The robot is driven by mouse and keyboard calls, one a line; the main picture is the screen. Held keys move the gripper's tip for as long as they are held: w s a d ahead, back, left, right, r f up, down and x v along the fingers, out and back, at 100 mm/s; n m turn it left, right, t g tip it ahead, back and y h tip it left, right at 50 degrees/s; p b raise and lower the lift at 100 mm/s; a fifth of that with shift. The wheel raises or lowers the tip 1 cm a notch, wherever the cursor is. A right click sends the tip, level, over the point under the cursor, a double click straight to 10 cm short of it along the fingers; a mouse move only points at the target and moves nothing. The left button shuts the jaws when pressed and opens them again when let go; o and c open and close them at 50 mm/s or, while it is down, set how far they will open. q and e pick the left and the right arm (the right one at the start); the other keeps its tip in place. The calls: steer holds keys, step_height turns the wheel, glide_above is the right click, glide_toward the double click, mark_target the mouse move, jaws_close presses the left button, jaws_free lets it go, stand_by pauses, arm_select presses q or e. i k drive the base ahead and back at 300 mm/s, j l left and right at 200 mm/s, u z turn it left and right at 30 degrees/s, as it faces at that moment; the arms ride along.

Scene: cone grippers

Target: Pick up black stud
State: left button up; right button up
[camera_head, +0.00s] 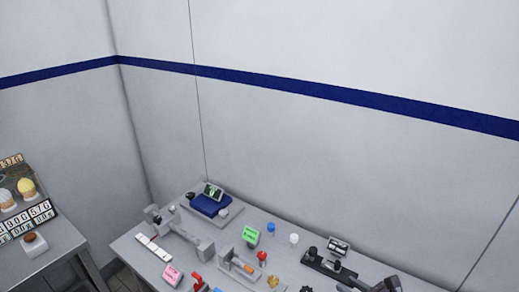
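The black stud is hard to single out at this size. A small black knob (312,252) stands on a dark flat base (326,264), with a second dark knob (336,266) beside it. Another small black piece (306,289) is cut off by the bottom edge. My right gripper (384,286) seems to be the dark grey shape at the bottom right, right of the dark base and apart from it. Its fingers are too small and cropped to read. My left gripper is not in view.
Walls stand behind. A side table (50,256) is left.

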mark_target(312, 252)
steer(key=k+j, duration=0.9)
